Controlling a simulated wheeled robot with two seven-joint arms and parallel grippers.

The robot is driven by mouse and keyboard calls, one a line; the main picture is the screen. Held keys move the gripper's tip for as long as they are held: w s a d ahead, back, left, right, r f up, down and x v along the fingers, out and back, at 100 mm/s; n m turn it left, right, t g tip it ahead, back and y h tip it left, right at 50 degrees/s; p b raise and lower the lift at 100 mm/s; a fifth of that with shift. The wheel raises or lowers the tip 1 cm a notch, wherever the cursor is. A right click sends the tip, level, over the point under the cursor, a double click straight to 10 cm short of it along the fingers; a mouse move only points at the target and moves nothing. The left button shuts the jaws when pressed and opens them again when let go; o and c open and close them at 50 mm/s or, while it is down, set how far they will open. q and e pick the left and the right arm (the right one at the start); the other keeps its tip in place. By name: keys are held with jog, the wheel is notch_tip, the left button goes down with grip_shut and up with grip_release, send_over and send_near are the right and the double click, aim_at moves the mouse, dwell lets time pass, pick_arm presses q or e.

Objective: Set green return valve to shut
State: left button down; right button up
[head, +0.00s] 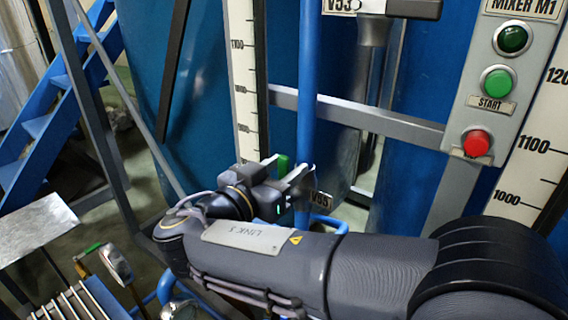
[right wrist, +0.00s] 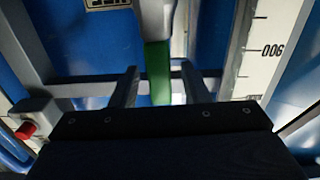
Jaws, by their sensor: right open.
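The green valve handle (head: 283,166) shows as a small green piece just beyond my right gripper (head: 288,172) in the head view. In the right wrist view the green handle (right wrist: 158,72) hangs down below a grey body, between the two fingers of my right gripper (right wrist: 158,82). The fingers stand apart on either side of it, with a gap on each side. My right arm reaches in from the right and hides what lies below the gripper. My left gripper is not in view.
A grey crossbar (head: 350,112) runs behind. The mixer panel (head: 500,80) with green and red buttons is at the right. Blue stairs (head: 50,105) stand at the left.

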jog(key=shift+w+d, duration=0.1)
jog(key=shift+w, duration=0.05)
grip_shut()
